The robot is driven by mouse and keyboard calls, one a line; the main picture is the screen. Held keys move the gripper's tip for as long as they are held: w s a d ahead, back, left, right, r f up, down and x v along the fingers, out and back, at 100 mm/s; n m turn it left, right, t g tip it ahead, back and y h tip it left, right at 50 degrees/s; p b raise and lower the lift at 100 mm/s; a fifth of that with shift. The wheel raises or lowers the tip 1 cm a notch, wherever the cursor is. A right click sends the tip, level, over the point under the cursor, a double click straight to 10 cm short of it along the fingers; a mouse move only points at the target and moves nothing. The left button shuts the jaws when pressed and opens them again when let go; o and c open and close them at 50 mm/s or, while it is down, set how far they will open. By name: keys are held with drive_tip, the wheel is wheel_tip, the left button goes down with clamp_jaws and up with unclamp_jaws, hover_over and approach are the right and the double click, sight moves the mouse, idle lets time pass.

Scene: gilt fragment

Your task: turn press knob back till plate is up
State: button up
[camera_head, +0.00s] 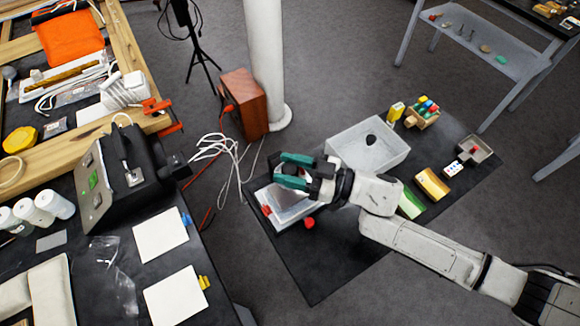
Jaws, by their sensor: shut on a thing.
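My gripper (291,171) has green fingers and reaches in from the right, over the back of the press. Its fingers are a little apart, closed on what seems to be the press knob. The knob itself is mostly hidden by the fingers. The plate's height cannot be told, as my gripper and wrist cover part of the press.
A grey bin (345,139) stands behind the wrist. A wooden holder (424,115) and a yellow block (432,184) lie to its right. A cluttered black bench (80,235) fills the left. Loose white cables (237,165) lie on the floor left of the mat.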

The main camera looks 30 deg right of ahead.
drive_tip(key=n+g+y, duration=0.1)
drive_tip(key=n+g+y+b, duration=0.2)
drive_tip(key=g, duration=0.1)
drive_tip(key=shift+f, duration=0.3)
drive_tip(key=shift+r+n+g+y+b, duration=0.1)
drive_tip(key=shift+n+g+y+b, duration=0.7)
drive_tip(key=shift+n+g+b, duration=0.4)
drive_tip(key=shift+g, duration=0.4)
drive_tip(key=o, duration=0.9)
drive_tip(key=shift+r, duration=0.1)
drive_tip(key=shift+o, duration=0.2)
